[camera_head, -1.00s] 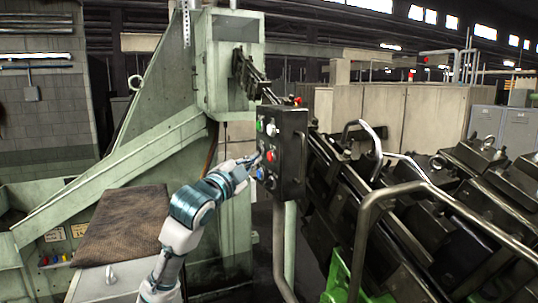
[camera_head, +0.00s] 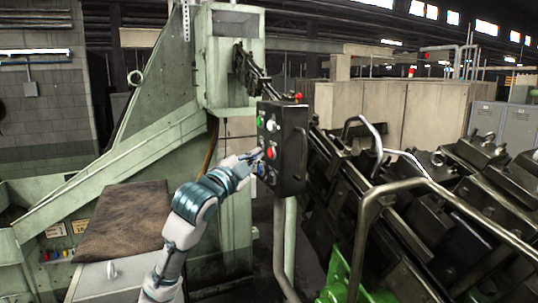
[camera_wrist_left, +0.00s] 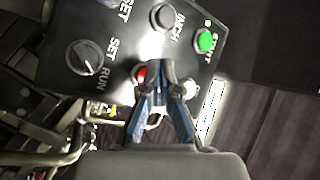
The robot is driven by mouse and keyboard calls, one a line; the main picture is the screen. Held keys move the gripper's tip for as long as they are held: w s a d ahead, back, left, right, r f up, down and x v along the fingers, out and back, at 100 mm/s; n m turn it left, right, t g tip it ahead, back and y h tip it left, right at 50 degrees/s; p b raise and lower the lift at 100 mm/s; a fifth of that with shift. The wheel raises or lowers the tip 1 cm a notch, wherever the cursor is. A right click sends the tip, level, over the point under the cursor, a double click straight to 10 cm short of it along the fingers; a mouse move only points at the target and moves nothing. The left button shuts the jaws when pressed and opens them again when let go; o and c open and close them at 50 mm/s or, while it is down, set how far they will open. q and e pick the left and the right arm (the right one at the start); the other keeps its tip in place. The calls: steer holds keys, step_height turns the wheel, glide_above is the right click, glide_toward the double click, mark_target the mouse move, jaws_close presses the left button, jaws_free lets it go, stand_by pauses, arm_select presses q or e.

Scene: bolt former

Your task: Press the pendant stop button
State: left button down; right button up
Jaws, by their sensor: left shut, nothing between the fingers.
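The pendant (camera_head: 293,130) is a black control box on a pale post, with coloured buttons on its left-hand face. A red button (camera_head: 272,153) sits mid-face; it also shows in the left wrist view (camera_wrist_left: 140,74), partly covered by a finger. Its label is hidden. My left gripper (camera_head: 259,154) is shut and empty, its tips at the face just left of the red button. In the wrist view the closed fingertips (camera_wrist_left: 160,68) overlap the button's right edge. Contact cannot be told. My right gripper is out of view.
A green START button (camera_wrist_left: 205,41), a grey INCH button (camera_wrist_left: 165,18) and a SET/RUN knob (camera_wrist_left: 86,57) share the panel. A red knob (camera_head: 298,97) tops the box. Metal rails (camera_head: 400,190) and machinery stand to the right. A brown mat (camera_head: 125,220) lies at left.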

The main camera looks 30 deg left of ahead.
arm_select(q)
steer(key=shift+r, duration=0.1)
stand_by(0.5)
steer(key=shift+w+d+p, duration=0.25)
steer(key=shift+d+p, duration=0.05)
steer(key=shift+p, duration=0.15)
steer(key=shift+w+d+p, duration=0.3)
steer(key=shift+w+d, duration=0.05)
stand_by(0.6)
steer(key=shift+s+a, duration=0.1)
stand_by(0.3)
steer(key=shift+s+a, duration=0.4)
steer(key=shift+s, duration=0.15)
